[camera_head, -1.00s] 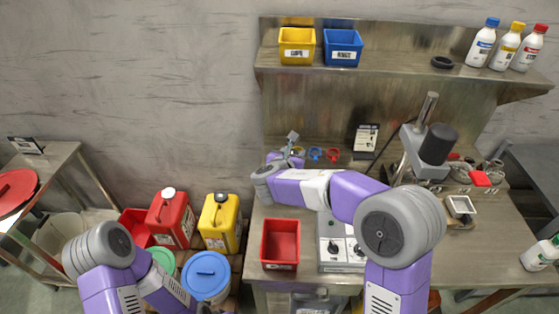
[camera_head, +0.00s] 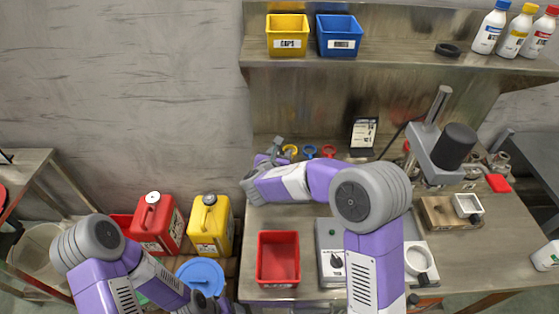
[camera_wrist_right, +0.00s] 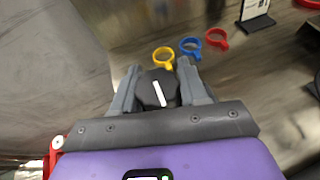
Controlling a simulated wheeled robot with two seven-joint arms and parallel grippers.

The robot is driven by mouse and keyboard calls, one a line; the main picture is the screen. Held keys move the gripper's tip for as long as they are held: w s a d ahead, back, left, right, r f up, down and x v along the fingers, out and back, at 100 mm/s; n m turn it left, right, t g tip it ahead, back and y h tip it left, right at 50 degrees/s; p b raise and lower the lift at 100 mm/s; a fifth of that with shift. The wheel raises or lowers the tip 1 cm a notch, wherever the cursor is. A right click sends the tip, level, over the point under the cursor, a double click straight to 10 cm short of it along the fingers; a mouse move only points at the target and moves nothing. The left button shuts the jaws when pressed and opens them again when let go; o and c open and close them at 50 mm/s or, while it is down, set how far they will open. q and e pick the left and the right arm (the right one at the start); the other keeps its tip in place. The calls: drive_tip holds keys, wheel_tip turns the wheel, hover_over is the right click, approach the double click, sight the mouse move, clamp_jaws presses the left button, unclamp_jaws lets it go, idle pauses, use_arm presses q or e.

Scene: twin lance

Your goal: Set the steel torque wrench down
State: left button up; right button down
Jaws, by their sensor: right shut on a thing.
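My right gripper (camera_head: 273,150) is at the back left of the steel bench, left of the coloured rings. In the right wrist view its two grey fingers (camera_wrist_right: 160,88) are shut on a dark grey piece with a white stripe, which I take to be the torque wrench (camera_wrist_right: 155,92). Only this near end of it shows; the rest is hidden. I cannot tell whether it touches the bench. A yellow ring (camera_wrist_right: 164,57), a blue ring (camera_wrist_right: 190,46) and a red ring (camera_wrist_right: 216,38) lie just beyond the fingers. My left arm is at lower left; its fingers do not show.
A red bin (camera_head: 278,258) stands at the bench's front left. A small black-framed sign (camera_head: 363,136) is right of the rings, with a press stand (camera_head: 440,150) further right. A shelf (camera_head: 390,52) with bins and bottles hangs above. Yellow (camera_head: 210,226) and red (camera_head: 157,224) canisters stand left of the bench.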

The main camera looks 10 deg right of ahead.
drive_tip(key=shift+f, duration=0.65)
drive_tip(key=shift+f, duration=0.2)
drive_tip(key=c, duration=0.6)
unclamp_jaws()
drive_tip(key=shift+r, duration=0.2)
drive_tip(key=p+v, duration=0.1)
drive_tip(key=v, duration=1.1)
